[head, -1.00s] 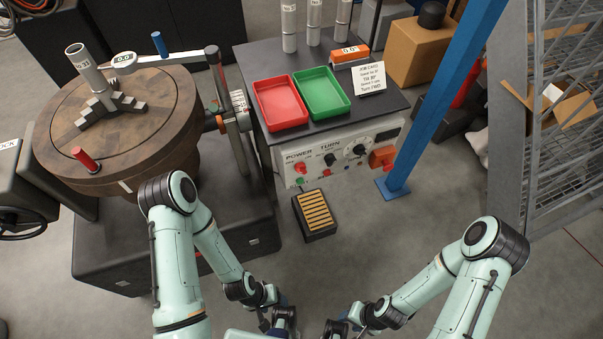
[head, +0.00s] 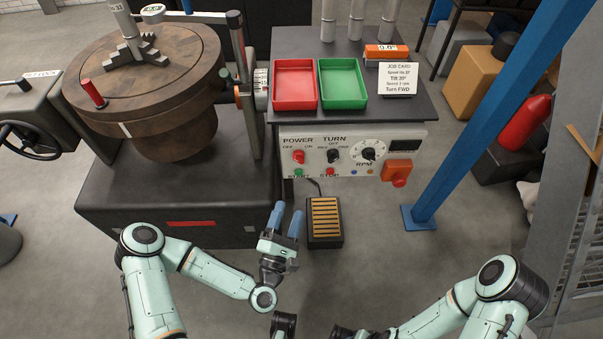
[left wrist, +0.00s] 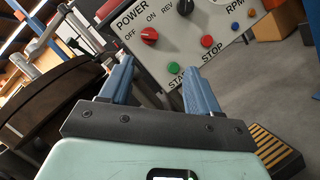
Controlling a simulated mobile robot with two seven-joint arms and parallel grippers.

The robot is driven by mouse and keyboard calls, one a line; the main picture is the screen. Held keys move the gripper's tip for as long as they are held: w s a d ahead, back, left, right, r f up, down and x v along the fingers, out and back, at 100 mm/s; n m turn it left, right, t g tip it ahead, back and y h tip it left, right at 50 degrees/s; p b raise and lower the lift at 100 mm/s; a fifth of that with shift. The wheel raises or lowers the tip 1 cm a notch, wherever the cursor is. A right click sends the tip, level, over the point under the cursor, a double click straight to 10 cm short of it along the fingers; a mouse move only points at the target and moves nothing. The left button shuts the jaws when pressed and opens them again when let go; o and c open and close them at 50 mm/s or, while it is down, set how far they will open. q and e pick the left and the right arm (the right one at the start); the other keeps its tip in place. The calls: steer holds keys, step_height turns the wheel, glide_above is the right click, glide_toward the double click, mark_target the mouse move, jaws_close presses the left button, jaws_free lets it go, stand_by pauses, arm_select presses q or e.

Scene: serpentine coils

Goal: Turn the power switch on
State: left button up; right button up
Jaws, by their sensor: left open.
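The power switch (head: 298,157) is a red knob under the word POWER, between OFF and ON, on the light front panel (head: 352,150) of the control bench. It also shows in the left wrist view (left wrist: 149,34), beyond my fingertips. I cannot tell which way it points. My left gripper (head: 286,210) is open and empty, with two blue fingers apart. It is below and in front of the panel's left end, apart from the switch. In the left wrist view my left gripper (left wrist: 158,68) points toward the panel. My right gripper's fingers are not visible; its arm is at the lower right.
A green START button (head: 298,172) and a red STOP button (head: 331,172) are below the switch. The TURN knob (head: 333,155) is to its right. A foot pedal (head: 325,222) is on the floor. A blue post (head: 470,135) stands right; the rotary table (head: 150,85) stands left.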

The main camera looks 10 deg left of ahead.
mark_target(298, 162)
arm_select(q)
steer(key=shift+n+y, duration=0.5)
steer(key=shift+n, duration=0.1)
steer(key=x, duration=0.4)
steer(key=p+x, duration=0.1)
steer(key=x, duration=0.4)
steer(key=a+r+x, duration=0.1)
steer(key=x, duration=0.3)
steer(key=shift+w+r, duration=0.1)
steer(key=shift+w, duration=0.05)
steer(key=c, duration=1)
